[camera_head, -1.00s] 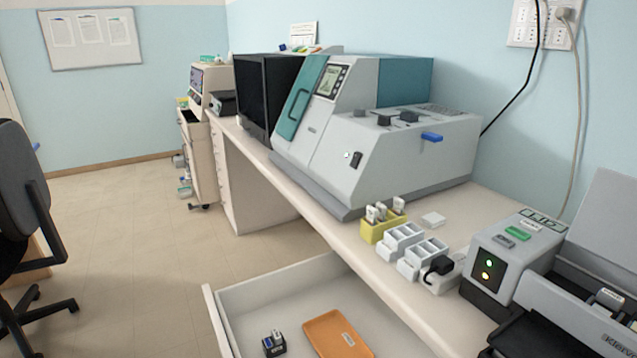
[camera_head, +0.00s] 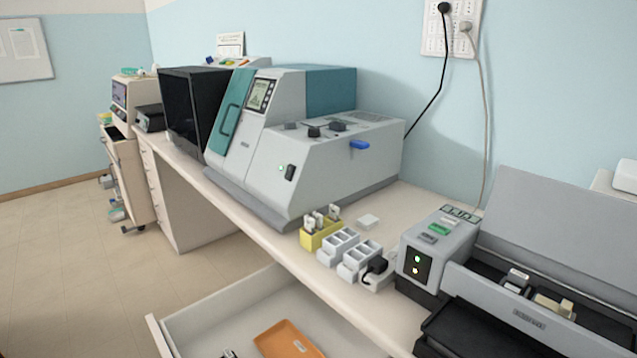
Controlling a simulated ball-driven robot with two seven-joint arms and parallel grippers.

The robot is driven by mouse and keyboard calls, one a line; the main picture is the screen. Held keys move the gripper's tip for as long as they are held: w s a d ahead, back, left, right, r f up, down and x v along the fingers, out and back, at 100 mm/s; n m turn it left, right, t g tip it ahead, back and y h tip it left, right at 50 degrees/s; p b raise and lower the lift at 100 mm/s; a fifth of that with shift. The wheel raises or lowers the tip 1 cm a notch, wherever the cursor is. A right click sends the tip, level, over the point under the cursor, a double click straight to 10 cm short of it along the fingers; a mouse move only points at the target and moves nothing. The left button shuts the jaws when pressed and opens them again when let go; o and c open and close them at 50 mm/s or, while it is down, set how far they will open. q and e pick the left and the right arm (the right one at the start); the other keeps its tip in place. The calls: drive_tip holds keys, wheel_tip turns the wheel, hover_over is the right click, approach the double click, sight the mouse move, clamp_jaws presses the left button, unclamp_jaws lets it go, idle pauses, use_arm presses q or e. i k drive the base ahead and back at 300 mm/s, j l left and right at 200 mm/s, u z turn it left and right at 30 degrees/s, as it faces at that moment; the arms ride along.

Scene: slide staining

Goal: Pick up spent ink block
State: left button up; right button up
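No block in view is plainly marked as the spent ink block. A dark printer-like machine (camera_head: 528,320) with a raised grey lid stands at the right. In its open bay sit a small grey-and-black block (camera_head: 516,281) and a beige block (camera_head: 553,307). Neither of my grippers is in view.
The open drawer (camera_head: 215,307) juts out below the bench and holds an orange tray (camera_head: 287,341). A yellow rack (camera_head: 320,235), white racks (camera_head: 339,247) and a grey box with lights (camera_head: 436,245) crowd the bench before a large grey-teal machine (camera_head: 330,150).

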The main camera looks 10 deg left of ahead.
sight(516, 281)
drive_tip(key=j+u, duration=0.75)
drive_tip(key=z, duration=1.85)
